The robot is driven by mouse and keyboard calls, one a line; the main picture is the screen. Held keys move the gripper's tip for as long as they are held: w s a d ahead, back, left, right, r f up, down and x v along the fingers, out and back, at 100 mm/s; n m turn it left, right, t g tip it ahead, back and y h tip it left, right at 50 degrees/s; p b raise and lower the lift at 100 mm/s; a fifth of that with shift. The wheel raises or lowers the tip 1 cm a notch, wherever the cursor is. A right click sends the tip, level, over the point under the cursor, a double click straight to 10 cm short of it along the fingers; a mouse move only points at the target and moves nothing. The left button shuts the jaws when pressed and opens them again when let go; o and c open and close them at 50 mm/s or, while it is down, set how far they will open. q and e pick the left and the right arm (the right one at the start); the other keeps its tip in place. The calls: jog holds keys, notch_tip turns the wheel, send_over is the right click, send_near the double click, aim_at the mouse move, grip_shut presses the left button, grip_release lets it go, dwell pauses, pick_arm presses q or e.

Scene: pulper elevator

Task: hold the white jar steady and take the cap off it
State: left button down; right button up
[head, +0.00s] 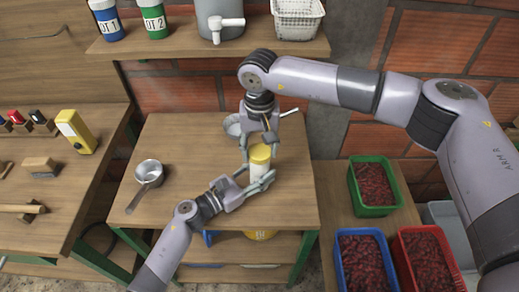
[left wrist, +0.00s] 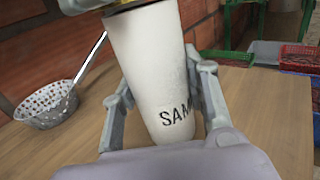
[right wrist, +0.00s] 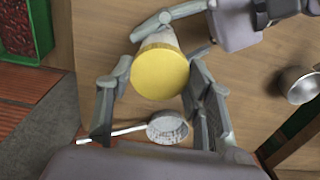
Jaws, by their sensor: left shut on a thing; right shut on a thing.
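The white jar (head: 260,178) stands upright on the wooden table, with its yellow cap (head: 260,153) at the top. My left gripper (head: 256,182) is shut on the jar body from the lower left; the left wrist view shows the jar (left wrist: 155,70) between its fingers, with lettering starting "SAM". My right gripper (head: 259,155) comes from above and is shut on the cap, with fingers on both sides of the cap (right wrist: 160,73) in the right wrist view. I cannot tell whether the cap is loosened; the jar's rim is mostly hidden.
A strainer (right wrist: 167,127) lies behind the jar, and a metal saucepan (head: 149,174) stands at the table's left. Green (head: 380,210), blue and red crates of red cherries stand at the right. A shelf (head: 190,45) runs above the back. The table's front left is clear.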

aim_at(260, 151)
jog(key=shift+r, duration=0.3)
jog(key=shift+r, duration=2)
pick_arm(q)
jog(key=c, duration=0.9)
grip_release()
jog(key=shift+o, duration=0.2)
